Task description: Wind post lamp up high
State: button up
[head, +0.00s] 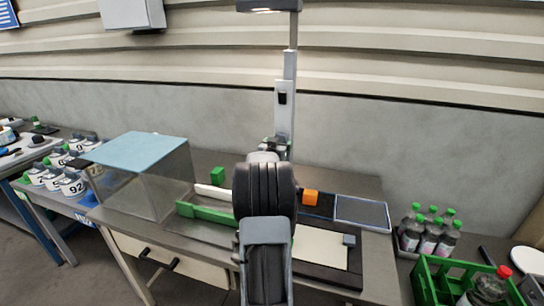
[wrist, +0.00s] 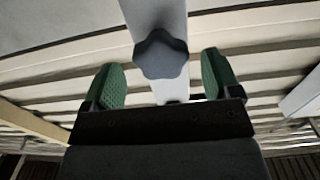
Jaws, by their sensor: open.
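The post lamp (head: 289,68) stands at the back of the bench in the head view, with its dark lamp head (head: 268,6) at the top edge and lit underneath. A grey lobed knob (wrist: 160,54) shows in the wrist view on the pale post (wrist: 155,12). My gripper (wrist: 162,70) is open, with a green-padded finger on either side of the knob and gaps visible on both sides. In the head view my gripper (head: 272,146) is at the post's lower part, largely hidden by my arm. The depth between fingertips and knob is unclear.
A clear-sided box with a blue lid (head: 140,150) stands on the bench's left. A green crate (head: 432,290) and several bottles (head: 412,235) are at right.

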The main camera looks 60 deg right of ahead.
jog(key=b+v, duration=0.2)
jog(key=v, duration=0.8)
jog(key=shift+a, duration=0.25)
jog(key=shift+r, duration=0.1)
jog(key=p+x, duration=0.2)
jog(key=x, duration=0.2)
jog(key=p+x, duration=0.2)
jog(key=x, duration=0.2)
jog(key=p+x, duration=0.2)
jog(key=x, duration=0.2)
jog(key=shift+d+r, duration=0.1)
jog(key=shift+r, duration=0.25)
jog(key=c, duration=0.9)
